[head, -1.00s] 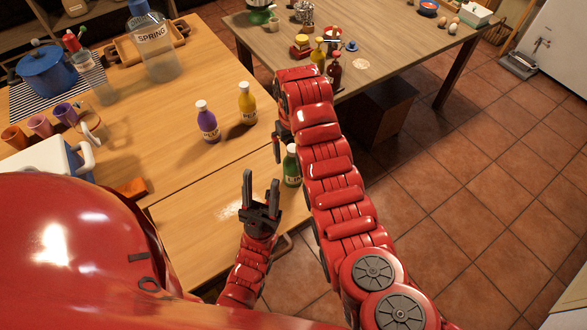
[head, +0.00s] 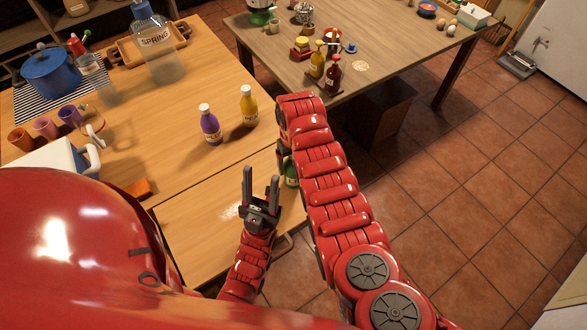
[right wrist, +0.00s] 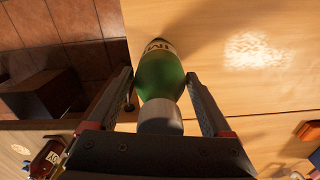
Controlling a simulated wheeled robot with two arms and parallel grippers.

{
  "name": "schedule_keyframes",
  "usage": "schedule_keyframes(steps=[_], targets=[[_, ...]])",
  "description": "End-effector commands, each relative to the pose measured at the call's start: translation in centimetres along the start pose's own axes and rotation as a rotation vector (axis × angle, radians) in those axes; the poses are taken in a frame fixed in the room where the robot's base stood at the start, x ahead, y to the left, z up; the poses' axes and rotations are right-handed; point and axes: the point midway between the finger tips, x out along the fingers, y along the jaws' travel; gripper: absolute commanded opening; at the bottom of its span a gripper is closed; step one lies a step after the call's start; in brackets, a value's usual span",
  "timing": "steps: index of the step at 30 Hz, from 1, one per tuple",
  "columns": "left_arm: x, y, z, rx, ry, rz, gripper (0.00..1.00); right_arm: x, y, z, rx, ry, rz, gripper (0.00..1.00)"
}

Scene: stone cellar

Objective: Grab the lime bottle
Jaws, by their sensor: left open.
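The green lime bottle (head: 291,174) stands on the near part of the wooden table, mostly hidden behind my right arm in the head view. In the right wrist view the lime bottle (right wrist: 160,75) shows its grey cap and part of its label. My left gripper (head: 261,172) is open and empty, pointing up, left of the lime bottle.
A purple bottle (head: 211,127) and a yellow bottle (head: 249,108) stand farther back on the same table. Cups, a blue pot (head: 50,74) and a large spring water bottle (head: 158,50) are at the left. A second table (head: 400,42) holds sauce bottles and other items.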

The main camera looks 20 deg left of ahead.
Motion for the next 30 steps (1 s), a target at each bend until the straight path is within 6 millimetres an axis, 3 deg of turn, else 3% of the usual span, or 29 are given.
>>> schedule_keyframes(steps=[2, 13, 30], targets=[[0.00, 0.00, 0.00, 0.000, 0.000, 0.000, 0.50, 0.00, -0.01, 0.00, 0.000, 0.000, 0.000, 0.68], [0.00, 0.00, -0.01, 0.000, 0.000, 0.000, 0.50, -0.01, -0.01, -0.01, 0.000, 0.000, 0.000, 0.01], [-0.55, 0.03, 0.09, 0.000, 0.000, 0.000, 0.50, -0.70, 0.06, -0.17, 0.000, 0.005, 0.001, 0.00]])
